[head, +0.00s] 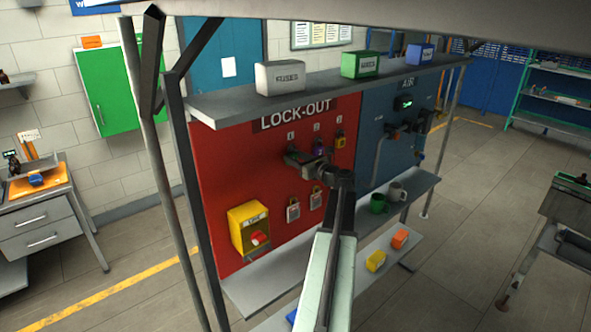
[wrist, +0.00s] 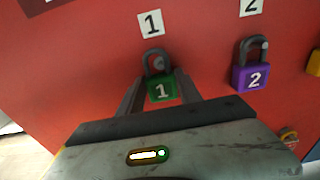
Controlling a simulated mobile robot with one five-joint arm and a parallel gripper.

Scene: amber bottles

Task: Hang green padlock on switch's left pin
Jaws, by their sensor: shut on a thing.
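The green padlock (wrist: 161,90), marked 1, is upright between the two fingers of my gripper (wrist: 160,84) in the wrist view. My gripper is shut on its body. Its dark shackle points up, below the white label 1 on the red board; I cannot tell whether it still sits on its peg. The switch (head: 249,228) is a yellow box with a red knob, low on the board's left. Its pins are too small to make out.
A purple padlock (wrist: 248,74), marked 2, hangs close to the right of my gripper. A yellow padlock (head: 340,141) hangs farther right. A shelf (head: 262,290) runs below; another shelf (head: 220,109) runs above.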

